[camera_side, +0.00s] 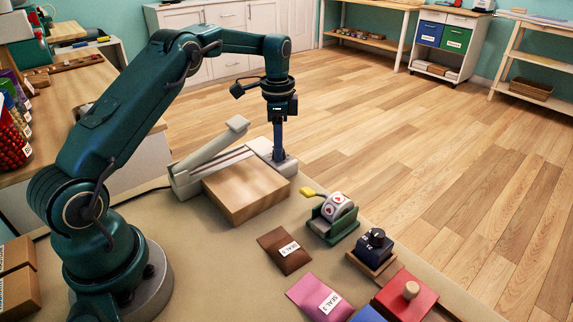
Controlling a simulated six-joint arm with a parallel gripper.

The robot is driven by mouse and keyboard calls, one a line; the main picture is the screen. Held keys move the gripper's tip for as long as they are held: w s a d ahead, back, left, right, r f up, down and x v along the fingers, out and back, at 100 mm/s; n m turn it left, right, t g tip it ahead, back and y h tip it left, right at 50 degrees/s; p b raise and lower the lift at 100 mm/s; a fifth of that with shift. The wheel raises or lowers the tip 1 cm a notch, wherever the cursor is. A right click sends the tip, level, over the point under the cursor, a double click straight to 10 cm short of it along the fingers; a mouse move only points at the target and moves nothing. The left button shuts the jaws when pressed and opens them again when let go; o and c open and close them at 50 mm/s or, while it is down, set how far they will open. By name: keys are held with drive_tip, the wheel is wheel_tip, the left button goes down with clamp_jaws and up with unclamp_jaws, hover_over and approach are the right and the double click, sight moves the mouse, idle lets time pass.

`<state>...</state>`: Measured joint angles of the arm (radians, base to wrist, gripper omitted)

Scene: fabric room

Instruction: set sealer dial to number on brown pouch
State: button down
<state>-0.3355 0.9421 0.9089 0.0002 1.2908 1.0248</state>
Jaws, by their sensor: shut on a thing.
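The brown pouch (275,258) lies flat on the table, front centre. Its white label starts with "SEAL"; the number is too small to read surely. The beige sealer (184,183) stands behind the wooden block, its long lever raised at an angle. My gripper (279,152) points straight down at the sealer's right end, shut on the sealer dial there. The fingers hide the dial, and its setting cannot be read.
A wooden block (246,192) sits against the sealer's front. A pink pouch (316,297), a green stand (333,229) with a white roll, a dark blue device (374,247) and a red block with a knob (405,298) lie to the right.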

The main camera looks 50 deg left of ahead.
drive_tip(key=m, duration=0.5)
drive_tip(key=shift+m, duration=0.3)
idle(0.4)
drive_tip(key=c, duration=0.5)
unclamp_jaws()
drive_tip(key=shift+r, duration=2.6)
